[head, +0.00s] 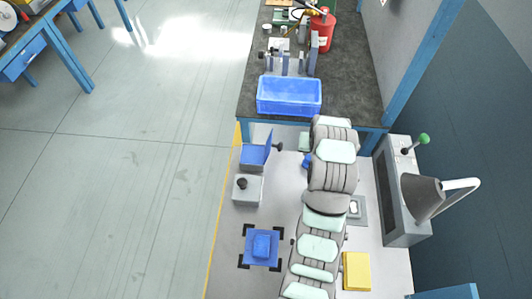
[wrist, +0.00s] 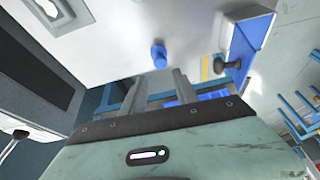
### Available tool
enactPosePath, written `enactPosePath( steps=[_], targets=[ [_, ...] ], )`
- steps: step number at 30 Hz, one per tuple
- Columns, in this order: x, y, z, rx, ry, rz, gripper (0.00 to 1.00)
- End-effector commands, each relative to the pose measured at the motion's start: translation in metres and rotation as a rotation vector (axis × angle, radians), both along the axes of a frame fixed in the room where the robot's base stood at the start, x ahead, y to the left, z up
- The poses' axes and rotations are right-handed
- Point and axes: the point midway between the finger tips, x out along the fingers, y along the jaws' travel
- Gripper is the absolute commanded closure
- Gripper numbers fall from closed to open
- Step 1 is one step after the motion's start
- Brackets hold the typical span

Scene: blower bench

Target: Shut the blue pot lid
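A black knob (head: 278,146) sticks out from the lid's right side. In the wrist view the blue lid (wrist: 248,38) is at the upper right, with its black knob (wrist: 222,65) pointing left. My gripper (wrist: 160,90) shows two grey fingers apart with nothing between them. It is apart from the lid, to the left of the knob in the wrist view. In the head view my arm hides the fingers.
A small blue cylinder (wrist: 159,55) stands beyond my fingertips. A dark bench (head: 350,90) with a blue tub (head: 289,108) lies beyond the lid. A blue block (head: 262,243), a yellow block (head: 356,271) and a grey machine (head: 404,225) with a green knob surround my arm.

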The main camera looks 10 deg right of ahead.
Motion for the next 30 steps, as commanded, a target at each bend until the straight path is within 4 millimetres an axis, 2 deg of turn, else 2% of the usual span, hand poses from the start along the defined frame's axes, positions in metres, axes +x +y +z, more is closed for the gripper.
enactPosePath(
  steps=[2, 12, 18, 24, 30],
  targets=[
    [0.008, -0.007, -0.002, 0.041, 0.016, -0.064, 0.72],
    [0.040, -0.038, -0.001, 0.353, 0.156, -0.566, 0.99],
    [0.043, -0.042, 0.011, 0.532, 0.271, -0.888, 1.00],
    [0.039, -0.033, 0.032, 0.685, 0.395, -1.191, 1.00],
    [0.032, -0.023, 0.049, 0.766, 0.486, -1.378, 1.00]
  ],
)
